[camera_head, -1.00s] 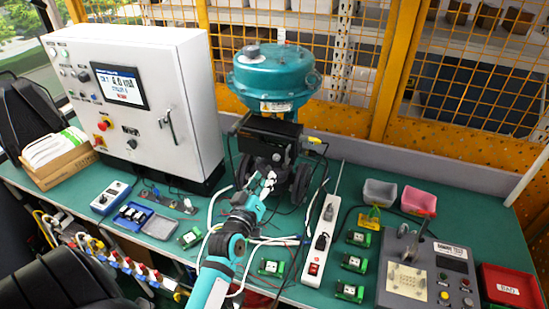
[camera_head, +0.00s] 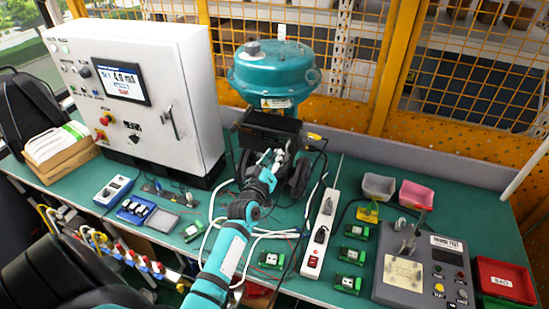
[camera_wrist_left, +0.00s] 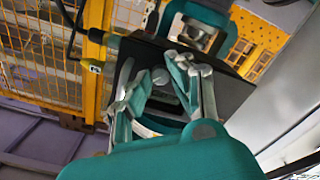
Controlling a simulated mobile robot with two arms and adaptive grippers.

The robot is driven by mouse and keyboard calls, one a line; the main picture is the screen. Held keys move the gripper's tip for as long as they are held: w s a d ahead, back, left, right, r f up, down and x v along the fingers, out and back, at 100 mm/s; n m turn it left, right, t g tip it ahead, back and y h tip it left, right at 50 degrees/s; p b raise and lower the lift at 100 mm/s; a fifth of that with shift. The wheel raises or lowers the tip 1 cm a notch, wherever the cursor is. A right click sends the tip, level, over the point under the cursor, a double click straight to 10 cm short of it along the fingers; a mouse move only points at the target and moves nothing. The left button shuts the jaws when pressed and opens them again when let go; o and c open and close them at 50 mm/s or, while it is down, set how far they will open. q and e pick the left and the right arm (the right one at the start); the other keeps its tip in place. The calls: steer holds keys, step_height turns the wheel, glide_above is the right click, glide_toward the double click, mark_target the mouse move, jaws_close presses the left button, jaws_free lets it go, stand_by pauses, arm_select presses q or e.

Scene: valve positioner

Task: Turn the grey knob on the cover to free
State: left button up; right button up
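The black positioner cover (camera_head: 270,126) sits on the front of the teal valve actuator (camera_head: 273,75). It also shows in the wrist view (camera_wrist_left: 232,92). The grey knob (camera_wrist_left: 160,76) is a small round disc on the dark cover face in the wrist view. In the head view it is hidden behind my left gripper (camera_head: 270,158). In the wrist view my left gripper (camera_wrist_left: 157,82) is open, with one finger on each side of the knob. I cannot tell whether a fingertip touches it. My right gripper is not in view.
A white control cabinet (camera_head: 140,85) with a lit display stands at the left. A white power strip (camera_head: 320,235), green modules (camera_head: 352,255) and a grey test box (camera_head: 425,270) lie at the right. Loose cables surround my forearm. A yellow mesh fence stands behind.

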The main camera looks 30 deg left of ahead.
arm_select(q)
jaws_close()
steer(key=shift+n, duration=0.3)
steer(key=n, duration=1.5)
steer(key=shift+n, duration=0.3)
stand_by(0.3)
